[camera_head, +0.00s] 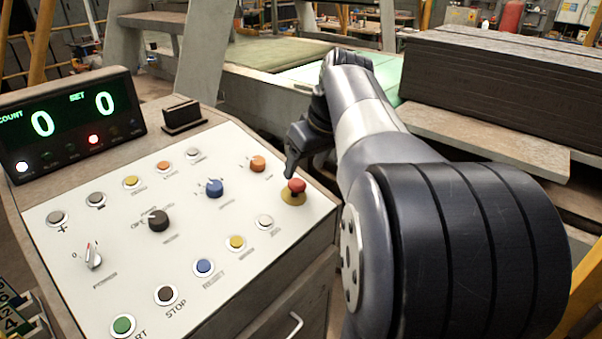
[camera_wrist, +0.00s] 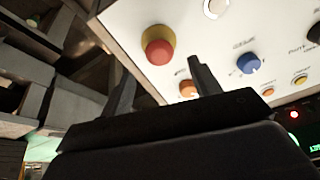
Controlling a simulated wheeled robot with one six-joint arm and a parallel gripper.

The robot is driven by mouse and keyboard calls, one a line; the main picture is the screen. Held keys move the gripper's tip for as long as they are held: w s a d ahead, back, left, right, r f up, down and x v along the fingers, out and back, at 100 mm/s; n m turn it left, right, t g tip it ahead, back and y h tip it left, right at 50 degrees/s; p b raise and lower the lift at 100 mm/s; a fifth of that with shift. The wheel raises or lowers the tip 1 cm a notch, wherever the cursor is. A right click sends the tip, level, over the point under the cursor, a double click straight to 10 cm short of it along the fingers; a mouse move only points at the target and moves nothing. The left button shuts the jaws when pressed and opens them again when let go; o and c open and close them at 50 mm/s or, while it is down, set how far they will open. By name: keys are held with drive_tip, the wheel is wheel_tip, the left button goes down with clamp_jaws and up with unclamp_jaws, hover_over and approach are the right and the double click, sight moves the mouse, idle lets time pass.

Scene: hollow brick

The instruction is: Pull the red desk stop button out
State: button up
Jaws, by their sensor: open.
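The red stop button (camera_head: 296,186) sits on a yellow base near the right corner of the white control panel (camera_head: 130,240). In the wrist view the red button (camera_wrist: 158,51) is above and beyond the fingertips, with its yellow collar around it. My gripper (camera_head: 291,172) hangs just behind and left of the button in the head view. In the wrist view my gripper (camera_wrist: 158,80) has its two dark fingers apart, with nothing between them. The fingers do not enclose the button. Whether a finger touches it cannot be told.
An orange knob (camera_head: 258,163) and a white button (camera_head: 265,222) are close to the red button. A blue knob (camera_head: 214,187) stands further left. A counter display (camera_head: 68,124) is at the back left. A dark stack of boards (camera_head: 500,95) lies beyond my arm.

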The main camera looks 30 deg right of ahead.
sight(297, 182)
drive_tip(key=v, duration=0.6)
drive_tip(key=x, duration=1)
drive_tip(key=shift+w+f, duration=0.1)
drive_tip(key=shift+f, duration=0.3)
drive_tip(key=shift+w+a+f+b, duration=0.1)
drive_tip(key=shift+w+f+b, duration=0.05)
drive_tip(key=shift+f+b, duration=0.4)
drive_tip(key=shift+r, duration=0.2)
